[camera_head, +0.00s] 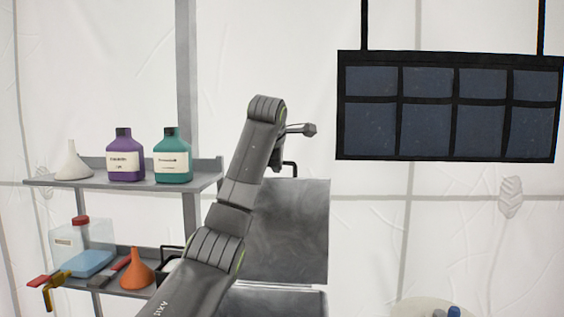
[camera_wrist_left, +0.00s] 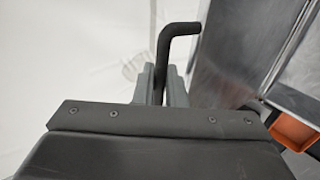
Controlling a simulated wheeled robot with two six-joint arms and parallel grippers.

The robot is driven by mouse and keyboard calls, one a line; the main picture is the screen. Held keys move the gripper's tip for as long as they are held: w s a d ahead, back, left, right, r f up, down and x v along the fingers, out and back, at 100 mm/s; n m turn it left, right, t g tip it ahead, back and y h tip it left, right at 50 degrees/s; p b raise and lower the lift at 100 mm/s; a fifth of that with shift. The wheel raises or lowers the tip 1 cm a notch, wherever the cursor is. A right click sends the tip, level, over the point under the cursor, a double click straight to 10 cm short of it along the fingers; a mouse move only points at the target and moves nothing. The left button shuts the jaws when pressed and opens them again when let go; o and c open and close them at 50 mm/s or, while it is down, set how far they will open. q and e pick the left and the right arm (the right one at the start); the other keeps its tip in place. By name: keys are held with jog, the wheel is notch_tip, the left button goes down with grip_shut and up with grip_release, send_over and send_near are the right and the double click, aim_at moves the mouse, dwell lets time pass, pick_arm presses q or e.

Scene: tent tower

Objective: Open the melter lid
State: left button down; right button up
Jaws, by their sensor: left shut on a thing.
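The melter lid (camera_head: 290,230) is a dark grey metal panel that stands raised, its face toward the head camera. A black bent handle (camera_head: 291,166) shows at its upper edge. In the left wrist view the black handle (camera_wrist_left: 178,30) rises between the grey fingers of my left gripper (camera_wrist_left: 161,85), which is shut on it. A metal panel (camera_wrist_left: 228,45), likely the lid, lies to the right of the handle. In the head view my left arm crosses in front of the lid's left side, and its gripper cannot be made out. My right gripper is in neither view.
A shelf (camera_head: 205,180) at left holds a white funnel (camera_head: 73,163), a purple bottle (camera_head: 124,157) and a green bottle (camera_head: 172,157). Lower are a clear container (camera_head: 68,240) and an orange funnel (camera_head: 137,270). A dark panelled frame (camera_head: 450,105) hangs at right.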

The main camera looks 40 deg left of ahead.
pick_arm(q)
jog(key=shift+d+f, duration=0.15)
jog(key=shift+f, duration=0.05)
jog(key=c, duration=1.7)
grip_release()
jog(key=shift+w, duration=0.1)
jog(key=b+v, duration=1.3)
jog(key=v, duration=0.4)
jog(key=shift+r, duration=0.2)
